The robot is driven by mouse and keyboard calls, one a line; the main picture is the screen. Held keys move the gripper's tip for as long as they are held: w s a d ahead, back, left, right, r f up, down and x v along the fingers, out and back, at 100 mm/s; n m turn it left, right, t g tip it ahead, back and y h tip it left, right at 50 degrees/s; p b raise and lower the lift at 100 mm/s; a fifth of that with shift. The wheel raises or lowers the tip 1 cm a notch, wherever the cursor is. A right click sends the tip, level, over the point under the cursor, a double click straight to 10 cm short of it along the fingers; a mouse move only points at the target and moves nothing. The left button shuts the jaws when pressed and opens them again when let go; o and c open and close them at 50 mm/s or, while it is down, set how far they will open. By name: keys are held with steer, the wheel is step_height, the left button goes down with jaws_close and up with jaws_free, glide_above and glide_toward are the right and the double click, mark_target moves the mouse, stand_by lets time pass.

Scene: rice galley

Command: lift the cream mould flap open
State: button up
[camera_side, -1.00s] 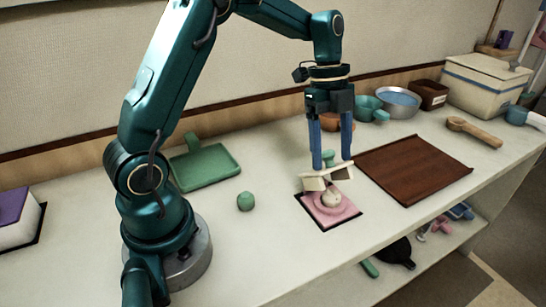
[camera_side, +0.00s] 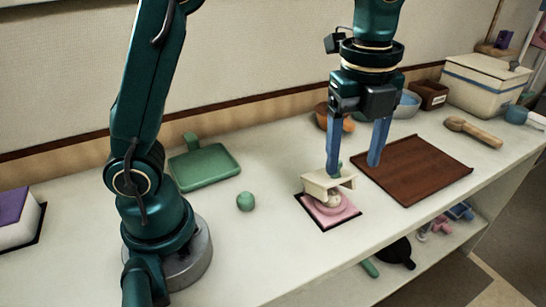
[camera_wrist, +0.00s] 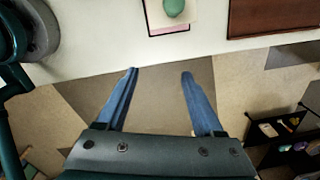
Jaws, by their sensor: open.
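The cream mould flap (camera_side: 318,184) sits over the pink mould base (camera_side: 349,215) in the side view. The flap's green knob (camera_side: 339,167) is partly hidden by a finger. In the wrist view, the green knob (camera_wrist: 173,7) and cream flap (camera_wrist: 182,22) lie at the top edge, beyond the spread fingertips (camera_wrist: 160,73). Nothing is between the fingers.
A brown board (camera_side: 420,172) lies right of the mould. A small green lump (camera_side: 245,201) and green tray (camera_side: 205,165) are to the left. Bowls and a cream box (camera_side: 485,85) stand behind right. The counter's front edge is close to the mould.

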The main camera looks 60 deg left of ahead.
steer(key=s+d+m, duration=0.4)
steer(key=s+m, duration=0.1)
steer(key=s, duration=0.5)
steer(key=shift+t, duration=0.3)
steer(key=shift+w, duration=0.1)
